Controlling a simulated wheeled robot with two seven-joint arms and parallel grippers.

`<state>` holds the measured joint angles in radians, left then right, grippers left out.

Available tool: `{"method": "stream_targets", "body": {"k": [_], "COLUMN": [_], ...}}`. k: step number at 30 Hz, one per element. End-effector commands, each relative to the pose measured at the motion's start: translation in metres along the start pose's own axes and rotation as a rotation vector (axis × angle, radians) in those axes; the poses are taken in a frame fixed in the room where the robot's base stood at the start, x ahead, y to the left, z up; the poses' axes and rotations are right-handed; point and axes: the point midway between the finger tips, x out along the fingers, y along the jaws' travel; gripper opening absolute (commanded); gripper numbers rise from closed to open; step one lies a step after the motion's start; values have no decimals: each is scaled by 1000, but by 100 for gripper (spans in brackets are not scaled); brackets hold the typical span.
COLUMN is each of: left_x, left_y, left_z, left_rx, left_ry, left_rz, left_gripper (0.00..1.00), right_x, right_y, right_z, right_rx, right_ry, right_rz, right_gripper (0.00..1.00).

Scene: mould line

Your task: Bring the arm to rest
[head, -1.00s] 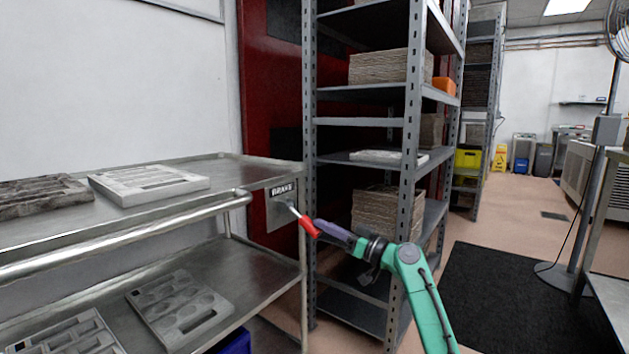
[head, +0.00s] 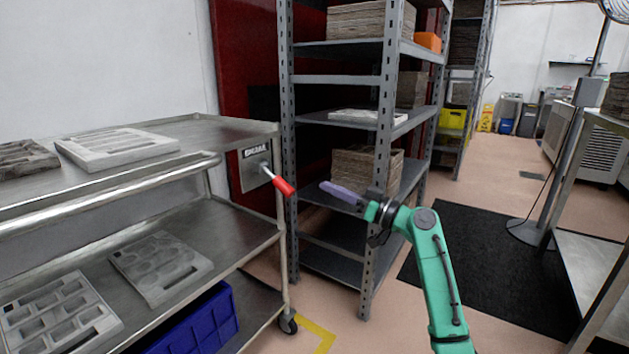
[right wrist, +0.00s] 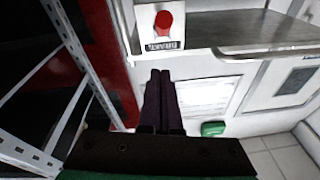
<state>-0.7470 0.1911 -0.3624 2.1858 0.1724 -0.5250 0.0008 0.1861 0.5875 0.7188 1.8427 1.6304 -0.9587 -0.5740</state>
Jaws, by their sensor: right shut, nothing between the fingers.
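My right gripper (head: 323,187) is shut and empty, with purple fingers, at the end of my green arm. It points left in the head view. The red-tipped brake lever (head: 284,186) sticks out from the brake plate (head: 254,167) on the end of the steel cart (head: 240,132). The fingertips are a short gap to the right of the lever's red end. In the right wrist view the shut fingers (right wrist: 160,74) point toward the cart, and the red lever end (right wrist: 164,21) shows beyond them, not touching. My left gripper is not in view.
A grey metal shelf rack (head: 372,205) with stacked trays stands close behind my right gripper. The cart holds grey moulds (head: 118,148), and a blue crate (head: 205,322) sits at its bottom. A black mat (head: 490,262) lies on the floor to the right.

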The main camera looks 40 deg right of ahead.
Motion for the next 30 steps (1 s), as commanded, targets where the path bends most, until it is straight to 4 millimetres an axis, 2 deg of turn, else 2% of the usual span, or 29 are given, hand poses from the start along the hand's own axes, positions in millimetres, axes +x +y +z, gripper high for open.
{"method": "stream_targets", "body": {"k": [3, 6, 23, 26, 29, 30], "left_x": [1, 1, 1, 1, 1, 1], "left_y": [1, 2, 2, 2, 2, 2], "left_z": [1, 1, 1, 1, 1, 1], "left_rx": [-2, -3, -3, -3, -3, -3], "left_ry": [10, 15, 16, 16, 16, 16], "left_rz": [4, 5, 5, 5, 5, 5], "left_gripper": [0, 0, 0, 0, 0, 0], "right_x": [-16, -21, -21, -16, -8, -8], "right_y": [0, 0, 0, 0, -6, -12], "right_z": [2, 2, 3, 30, 100, 136], "right_rx": [2, 0, 2, 18, 49, 60], "right_ry": [1, 0, -3, -59, -203, -275], "right_rz": [0, 0, 1, 17, 58, 77], "right_gripper": [0, 0, 0, 0, 0, 0]}}
